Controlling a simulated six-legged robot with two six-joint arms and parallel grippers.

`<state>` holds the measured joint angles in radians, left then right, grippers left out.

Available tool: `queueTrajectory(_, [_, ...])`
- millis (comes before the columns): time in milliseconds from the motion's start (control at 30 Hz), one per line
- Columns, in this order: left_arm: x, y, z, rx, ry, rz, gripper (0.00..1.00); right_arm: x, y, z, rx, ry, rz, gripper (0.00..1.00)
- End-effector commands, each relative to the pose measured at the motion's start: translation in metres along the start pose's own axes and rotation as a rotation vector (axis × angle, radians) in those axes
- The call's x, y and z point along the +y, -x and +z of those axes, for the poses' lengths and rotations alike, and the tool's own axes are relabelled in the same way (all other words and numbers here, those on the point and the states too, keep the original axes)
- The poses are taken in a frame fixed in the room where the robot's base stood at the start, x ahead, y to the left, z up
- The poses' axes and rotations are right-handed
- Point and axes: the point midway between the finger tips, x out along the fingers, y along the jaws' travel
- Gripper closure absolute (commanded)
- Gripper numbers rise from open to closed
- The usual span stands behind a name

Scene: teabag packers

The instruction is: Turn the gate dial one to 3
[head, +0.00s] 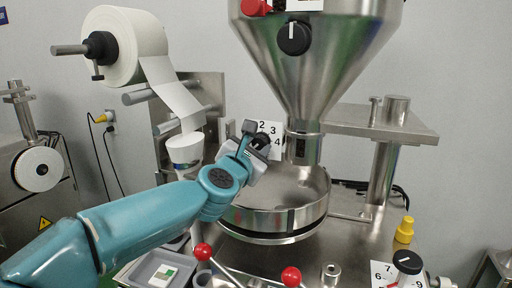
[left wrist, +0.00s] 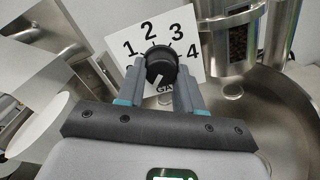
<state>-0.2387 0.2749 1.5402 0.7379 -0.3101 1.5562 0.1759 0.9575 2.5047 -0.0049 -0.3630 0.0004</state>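The gate dial is a black round knob (left wrist: 161,62) on a white plate (left wrist: 118,43) marked 1, 2, 3 and 4, with GATE lettering partly hidden below. My left gripper (left wrist: 160,72) has a finger on each side of the knob, and both fingers seem to touch it. A pale line shows on the near part of the knob. I cannot tell which number the dial is set to. In the head view my left gripper (head: 257,140) covers most of the knob, and the plate (head: 274,129) shows 2, 3 and 4. My right gripper is in neither view.
A steel hopper (head: 318,75) with another black dial (head: 294,38) stands above a round steel pan (head: 270,213). A paper roll (head: 122,45) hangs at upper left. Red-knobbed levers (head: 291,276), a yellow knob (head: 405,230) and a numbered dial (head: 407,262) are near the front.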

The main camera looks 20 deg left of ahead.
Motion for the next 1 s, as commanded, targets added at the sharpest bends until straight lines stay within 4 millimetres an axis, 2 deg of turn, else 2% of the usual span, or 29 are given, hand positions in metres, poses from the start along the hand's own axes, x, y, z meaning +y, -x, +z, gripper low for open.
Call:
queueTrajectory(367, [0.0,0.0,0.001,0.0,-0.101,-0.001,0.95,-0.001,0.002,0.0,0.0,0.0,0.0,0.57])
queueTrajectory(1000, [0.002,0.0,0.002,0.0,-0.674,-0.004,0.94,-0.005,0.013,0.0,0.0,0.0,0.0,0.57])
